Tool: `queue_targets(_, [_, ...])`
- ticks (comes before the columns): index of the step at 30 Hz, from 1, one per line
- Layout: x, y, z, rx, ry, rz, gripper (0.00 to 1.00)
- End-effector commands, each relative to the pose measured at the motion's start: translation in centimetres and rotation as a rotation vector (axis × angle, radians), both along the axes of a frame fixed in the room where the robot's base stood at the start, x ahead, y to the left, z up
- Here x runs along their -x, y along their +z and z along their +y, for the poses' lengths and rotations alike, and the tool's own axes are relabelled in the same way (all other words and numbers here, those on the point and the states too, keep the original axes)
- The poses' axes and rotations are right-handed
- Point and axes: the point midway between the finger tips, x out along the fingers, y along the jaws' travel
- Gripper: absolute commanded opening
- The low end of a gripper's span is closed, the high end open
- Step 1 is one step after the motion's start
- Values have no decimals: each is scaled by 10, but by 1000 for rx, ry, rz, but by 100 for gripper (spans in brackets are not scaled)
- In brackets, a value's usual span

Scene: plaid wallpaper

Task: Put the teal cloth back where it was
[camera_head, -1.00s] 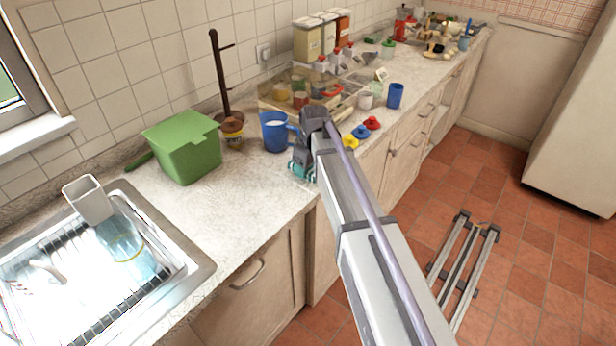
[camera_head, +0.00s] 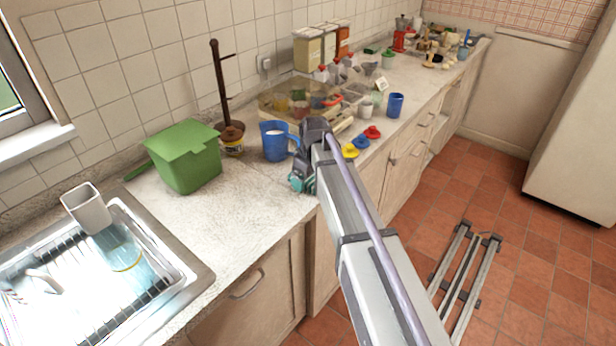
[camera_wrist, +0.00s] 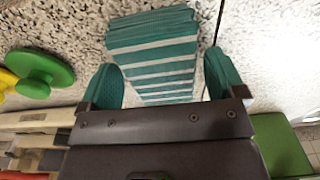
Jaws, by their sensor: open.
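The teal cloth (camera_wrist: 152,50), folded with white stripes, lies on the speckled worktop in the wrist view. It extends up the picture from between my fingers. My gripper (camera_wrist: 162,80) is open, with one teal fingertip on each side of the cloth's near part. I cannot tell whether the fingers touch it. In the head view my gripper (camera_head: 299,183) is low at the worktop's front edge, just right of and in front of the blue jug. The cloth cannot be made out apart from the teal fingers there.
The blue jug (camera_head: 274,141) stands close behind my gripper. A green bin (camera_head: 187,158) and a sink (camera_head: 180,262) are to the left. Yellow, blue and red lidlike pieces (camera_head: 361,142) lie to the right, near a blue cup (camera_head: 395,105). Worktop between bin and gripper is clear.

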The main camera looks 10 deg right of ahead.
Motion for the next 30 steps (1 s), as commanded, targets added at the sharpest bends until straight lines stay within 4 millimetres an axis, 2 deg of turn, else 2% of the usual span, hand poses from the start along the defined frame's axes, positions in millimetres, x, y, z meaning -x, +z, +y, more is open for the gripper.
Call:
queue_targets(12, [9, 104, -7, 0, -1, 0, 89])
queue_targets(16, [11, 120, -9, 0, -1, 0, 89])
queue_targets(21, [16, 119, -9, 0, -7, 1, 89])
queue_targets(23, [38, 118, -7, 1, -52, 12, 89])
queue_targets(26, [114, 117, -2, 8, -234, 51, 89])
queue_targets(27, [149, 117, 0, 14, -327, 69, 89])
queue_targets(30, [219, 117, 1, 30, -534, 102, 89])
